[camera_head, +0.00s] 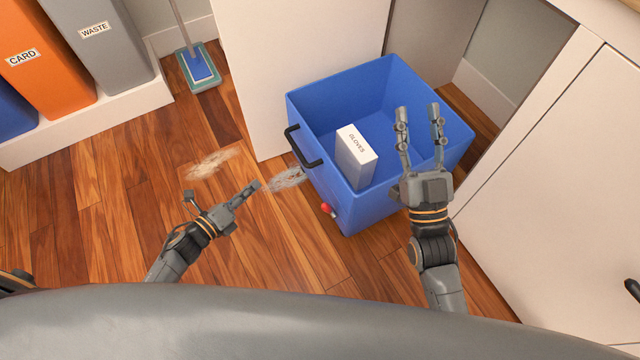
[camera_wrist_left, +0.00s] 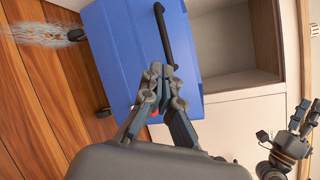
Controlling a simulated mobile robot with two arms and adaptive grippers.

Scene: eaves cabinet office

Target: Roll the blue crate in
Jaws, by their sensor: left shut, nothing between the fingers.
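The blue crate (camera_head: 352,207) stands on the wood floor at the mouth of an open bay between white panels. It has a black handle (camera_head: 302,147) on its left side and a red part (camera_head: 328,209) low down. The left wrist view shows the crate (camera_wrist_left: 112,50), its handle (camera_wrist_left: 162,32) and dark castors (camera_wrist_left: 103,112). My left gripper (camera_head: 255,186) is shut and empty, left of the crate and apart from the handle. My right gripper (camera_head: 419,108) is open and empty, over the crate's near right part; whether it touches is unclear.
A white box marked GLOVES (camera_head: 355,160) sits inside the crate. A beige patch (camera_head: 210,163) and a grey patch (camera_head: 287,178) of debris lie on the floor. Card (camera_head: 50,62) and waste (camera_head: 108,45) bins and a mop (camera_head: 199,70) stand left.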

